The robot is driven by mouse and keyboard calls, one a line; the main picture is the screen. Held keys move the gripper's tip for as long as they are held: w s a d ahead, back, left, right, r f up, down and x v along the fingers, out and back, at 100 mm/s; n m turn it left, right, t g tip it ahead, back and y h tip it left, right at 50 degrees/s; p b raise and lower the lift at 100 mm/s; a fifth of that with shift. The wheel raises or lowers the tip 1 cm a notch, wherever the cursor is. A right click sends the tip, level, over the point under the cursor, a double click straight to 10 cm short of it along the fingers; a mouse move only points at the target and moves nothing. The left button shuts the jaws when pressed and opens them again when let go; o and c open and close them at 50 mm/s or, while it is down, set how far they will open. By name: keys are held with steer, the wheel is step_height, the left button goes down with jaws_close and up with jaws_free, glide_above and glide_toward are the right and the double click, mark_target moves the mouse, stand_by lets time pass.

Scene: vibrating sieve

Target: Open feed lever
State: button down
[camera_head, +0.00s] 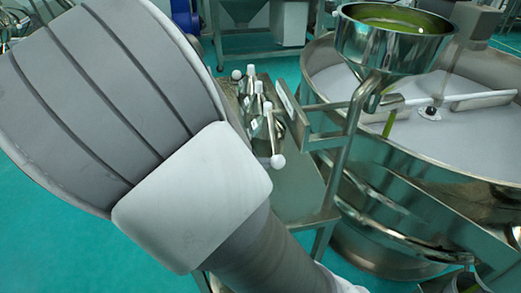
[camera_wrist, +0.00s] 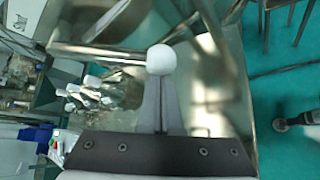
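In the wrist view, a lever is a metal rod (camera_wrist: 95,52) from the left ending in a white ball knob (camera_wrist: 160,59). My gripper (camera_wrist: 160,80) has its two grey fingers together, with only a thin line between them. The knob shows right at the fingertips; I cannot tell whether they touch. The fingers are not around the knob's sides. In the head view my arm crosses the left and lower middle, and my gripper does not show.
A steel funnel (camera_head: 393,45) stands above the large round sieve (camera_head: 410,165) at right. Green floor is open at lower left.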

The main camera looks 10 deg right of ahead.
steer(key=shift+s+d+r, duration=0.1)
steer(key=shift+d, duration=0.15)
step_height(320, 180, down, 4)
steer(key=w+a+b, duration=0.2)
steer(key=w+b, duration=0.1)
steer(key=r+p+v, duration=0.1)
steer(key=v, duration=1)
steer(key=s+d+r+m+g+y, duration=0.1)
steer(key=s+d+m+g+y, duration=0.4)
steer(key=d, duration=0.3)
steer(key=s+d+r+m+t+y, duration=0.3)
steer(key=s+r+m+t+y, duration=0.1)
steer(key=s+r+m, duration=0.4)
steer(key=shift+s+d+r+m+t+y, duration=0.3)
steer(key=shift+s+m+y, duration=0.4)
steer(key=shift+s, duration=0.55)
